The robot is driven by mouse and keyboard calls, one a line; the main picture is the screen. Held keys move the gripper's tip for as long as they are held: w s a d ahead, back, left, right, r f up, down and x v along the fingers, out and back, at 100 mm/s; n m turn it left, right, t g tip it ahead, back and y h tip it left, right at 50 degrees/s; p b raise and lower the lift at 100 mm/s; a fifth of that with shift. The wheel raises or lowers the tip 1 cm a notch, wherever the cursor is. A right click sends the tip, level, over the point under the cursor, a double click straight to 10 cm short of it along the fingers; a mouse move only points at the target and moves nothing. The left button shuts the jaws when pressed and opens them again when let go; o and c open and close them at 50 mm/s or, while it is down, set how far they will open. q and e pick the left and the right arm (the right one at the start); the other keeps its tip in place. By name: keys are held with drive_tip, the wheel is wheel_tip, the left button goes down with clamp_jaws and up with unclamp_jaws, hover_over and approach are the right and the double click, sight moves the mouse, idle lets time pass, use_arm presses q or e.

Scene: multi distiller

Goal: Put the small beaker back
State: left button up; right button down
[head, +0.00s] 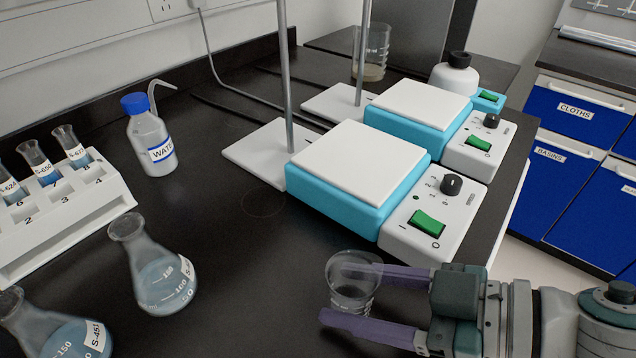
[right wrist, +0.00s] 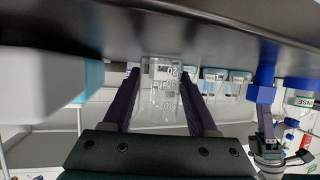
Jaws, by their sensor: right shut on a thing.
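The small beaker (head: 345,268) is clear glass, looks empty and stands roughly upright over the black bench, in front of the nearer hotplate. My right gripper (head: 368,296) reaches in from the right and is shut on it, with one purple finger on each side. The beaker also shows between the fingers in the right wrist view (right wrist: 160,92), which is upside down. I cannot tell whether its base touches the bench. A blue and grey part that looks like my left gripper (right wrist: 262,95) shows at the right of that view; its jaws are unclear.
Two hotplates (head: 355,165) (head: 420,103) with rod stands fill the middle and back. A faint ring (head: 262,204) marks the bench. Flasks (head: 160,275), a tube rack (head: 75,215) and a water bottle (head: 150,142) stand left. A larger beaker (head: 372,52) is behind.

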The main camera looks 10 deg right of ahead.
use_arm(q)
drive_tip(key=shift+f, duration=0.1)
use_arm(e)
drive_tip(key=shift+f, duration=0.15)
drive_tip(key=shift+c, duration=0.9)
unclamp_jaws()
